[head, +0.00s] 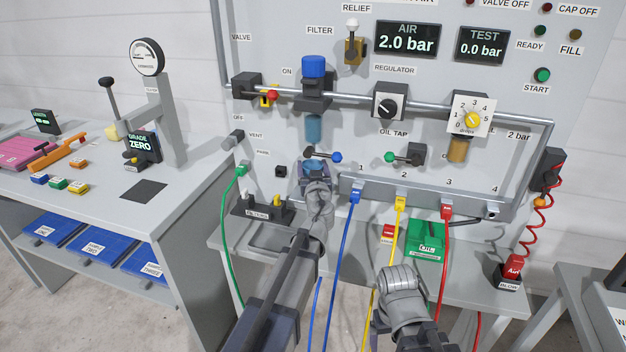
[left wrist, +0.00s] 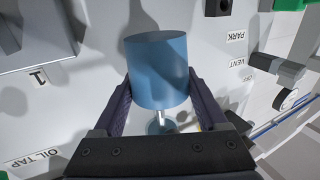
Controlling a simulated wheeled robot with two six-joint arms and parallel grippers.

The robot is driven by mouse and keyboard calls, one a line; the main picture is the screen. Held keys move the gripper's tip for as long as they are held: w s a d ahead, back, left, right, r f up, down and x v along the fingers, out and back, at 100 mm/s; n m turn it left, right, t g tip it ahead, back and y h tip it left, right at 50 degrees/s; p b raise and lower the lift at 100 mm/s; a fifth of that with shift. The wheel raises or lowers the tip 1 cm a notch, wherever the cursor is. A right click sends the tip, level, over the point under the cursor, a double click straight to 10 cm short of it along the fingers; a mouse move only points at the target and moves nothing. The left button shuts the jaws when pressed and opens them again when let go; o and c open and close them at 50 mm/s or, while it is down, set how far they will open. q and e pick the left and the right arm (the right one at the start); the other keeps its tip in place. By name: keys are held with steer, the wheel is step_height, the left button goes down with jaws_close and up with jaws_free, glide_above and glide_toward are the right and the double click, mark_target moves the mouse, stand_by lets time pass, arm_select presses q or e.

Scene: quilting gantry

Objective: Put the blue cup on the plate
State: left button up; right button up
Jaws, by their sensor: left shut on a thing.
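A blue cup-like cylinder (left wrist: 158,72) fills the space between the two dark fingers of my left gripper (left wrist: 158,90) in the left wrist view. The fingers are shut on its sides. In the head view my left gripper (head: 315,174) is in front of the panel, below a teal filter bowl (head: 314,128); the cylinder is mostly hidden there by the gripper. I see no clear plate; a dark flat square (head: 143,191) lies on the left bench. My right arm is at the lower right, and its fingers cannot be made out.
A horizontal pipe (head: 350,106) crosses the panel above my left gripper. Green, blue, yellow and red hoses hang in front of the panel, the blue hose (head: 350,230) close to my left arm. A green box (head: 426,240) stands on the ledge. A gauge stand (head: 165,110) is at left.

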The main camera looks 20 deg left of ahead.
arm_select(q)
step_height(320, 180, down, 4)
steer(key=b, duration=0.3)
steer(key=shift+b, duration=0.35)
steer(key=shift+w, duration=0.2)
steer(key=shift+f, duration=0.1)
steer(key=o, duration=1.2)
steer(key=shift+o, duration=0.2)
steer(key=shift+r, duration=0.2)
steer(key=v, duration=1.2)
